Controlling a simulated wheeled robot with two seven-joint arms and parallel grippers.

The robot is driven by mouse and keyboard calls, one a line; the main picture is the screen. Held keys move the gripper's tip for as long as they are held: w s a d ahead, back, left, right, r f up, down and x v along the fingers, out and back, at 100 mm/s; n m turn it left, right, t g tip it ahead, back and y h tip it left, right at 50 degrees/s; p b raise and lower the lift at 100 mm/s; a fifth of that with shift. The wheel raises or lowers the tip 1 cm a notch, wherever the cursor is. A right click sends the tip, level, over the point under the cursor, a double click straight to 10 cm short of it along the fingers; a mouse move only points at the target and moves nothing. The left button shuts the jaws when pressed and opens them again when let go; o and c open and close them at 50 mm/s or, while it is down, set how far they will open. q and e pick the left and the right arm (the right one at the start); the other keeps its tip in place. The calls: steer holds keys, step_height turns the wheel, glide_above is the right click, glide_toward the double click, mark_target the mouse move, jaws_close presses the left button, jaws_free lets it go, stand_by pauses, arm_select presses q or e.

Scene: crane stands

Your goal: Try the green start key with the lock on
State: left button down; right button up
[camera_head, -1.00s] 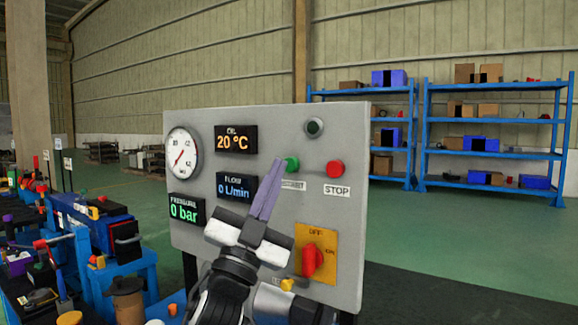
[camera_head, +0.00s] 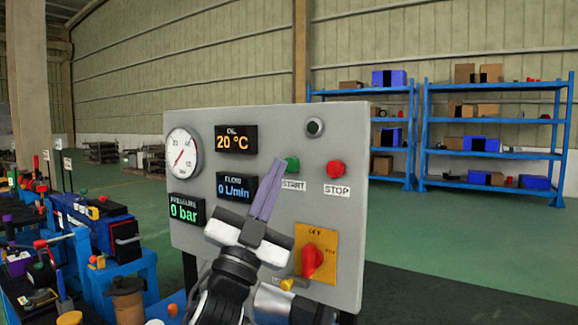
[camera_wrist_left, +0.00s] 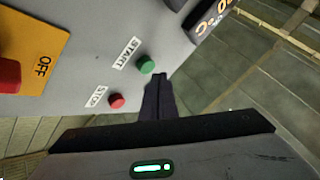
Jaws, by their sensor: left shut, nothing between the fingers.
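The grey control panel (camera_head: 345,230) stands in front of me. Its green START button (camera_head: 292,164) sits above the START label, and it shows in the left wrist view (camera_wrist_left: 147,65). My left gripper (camera_head: 276,166) is shut and empty, its tips just left of the green button and apparently apart from it. Its fingers also show in the left wrist view (camera_wrist_left: 158,80). The red rotary switch (camera_head: 312,261) is on a yellow OFF/ON plate. A small yellow item (camera_head: 287,284) is at the plate's lower left; I cannot tell whether it is a lock.
A red STOP button (camera_head: 336,169) is right of the green one. The round lamp (camera_head: 315,127) above looks dark. Displays read 20 °C, 0 L/min and 0 bar. Blue shelves (camera_head: 490,150) stand behind at right; a cluttered blue bench (camera_head: 95,245) is at left.

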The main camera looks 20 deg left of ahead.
arm_select(q)
steer(key=shift+w+d, duration=0.1)
steer(key=shift+w, duration=0.3)
arm_select(e)
steer(key=shift+f, duration=0.1)
arm_select(q)
steer(key=shift+w, duration=0.5)
arm_select(e)
steer(key=shift+f, duration=0.1)
stand_by(0.6)
arm_select(q)
steer(key=shift+s, duration=0.9)
arm_select(e)
steer(key=shift+r, duration=0.35)
arm_select(q)
steer(key=s, duration=0.1)
steer(key=s+p, duration=0.1)
steer(key=s, duration=0.1)
steer(key=s+a, duration=0.1)
steer(key=s, duration=0.1)
arm_select(e)
steer(key=shift+r, duration=0.65)
